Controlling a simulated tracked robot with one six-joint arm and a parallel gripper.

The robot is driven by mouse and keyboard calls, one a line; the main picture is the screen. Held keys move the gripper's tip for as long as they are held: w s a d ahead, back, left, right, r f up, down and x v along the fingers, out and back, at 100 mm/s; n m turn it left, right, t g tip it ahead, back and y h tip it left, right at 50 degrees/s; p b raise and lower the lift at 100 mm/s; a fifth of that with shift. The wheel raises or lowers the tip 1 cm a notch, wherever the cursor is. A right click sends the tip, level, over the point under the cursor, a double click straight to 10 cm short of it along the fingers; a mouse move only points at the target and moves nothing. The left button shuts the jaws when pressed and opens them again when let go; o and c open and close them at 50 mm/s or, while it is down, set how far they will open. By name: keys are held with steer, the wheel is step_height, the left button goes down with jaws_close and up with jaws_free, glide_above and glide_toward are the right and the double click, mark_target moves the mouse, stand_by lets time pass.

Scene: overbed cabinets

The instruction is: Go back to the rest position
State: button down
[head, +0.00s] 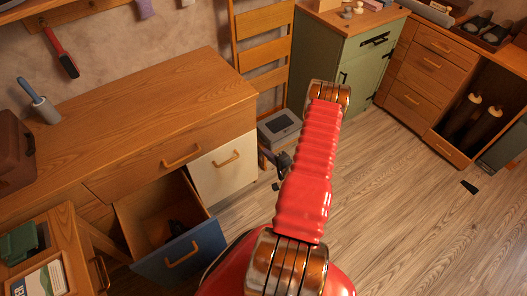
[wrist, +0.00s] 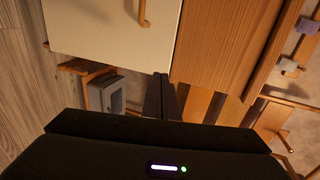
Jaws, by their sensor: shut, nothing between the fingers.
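My gripper (wrist: 161,82) shows in the wrist view as two dark fingers pressed together, with nothing between them. In the head view my red arm reaches forward over the floor. A small dark part beside the arm (head: 283,161), near the white drawer front, looks like the gripper end; the arm hides most of it. The white drawer front (head: 216,170) is closed and stands to the left of it. It also shows in the wrist view (wrist: 110,30), close to the fingers.
A drawer with a blue front (head: 178,258) stands open at lower left, with a dark item inside. A grey box (head: 279,129) sits by the ladder-like wooden rack (head: 264,50). A green cabinet (head: 360,65) stands behind. The floor at right (head: 410,215) is mostly clear.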

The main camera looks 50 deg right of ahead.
stand_by(0.8)
steer(key=a+r+g+y, duration=0.1)
steer(key=a+r+y, duration=0.35)
steer(key=a, duration=0.45)
steer(key=a+r+g+y, duration=0.1)
steer(key=a+r+y, duration=0.2)
steer(key=a+y, duration=0.45)
steer(key=s+a+r+n+g+h, duration=0.2)
steer(key=a+r+n, duration=0.5)
steer(key=r, duration=0.7)
steer(key=s+a+r+n+g+h, duration=0.2)
steer(key=s+a+r+n, duration=0.3)
steer(key=a+r, duration=0.5)
steer(key=s+a+r+n+g+h, duration=0.2)
steer(key=a+r+n, duration=0.6)
steer(key=r, duration=1.1)
steer(key=shift+s+a+r+n+h, duration=0.4)
steer(key=shift+s+n+h, duration=0.25)
steer(key=shift+h, duration=0.35)
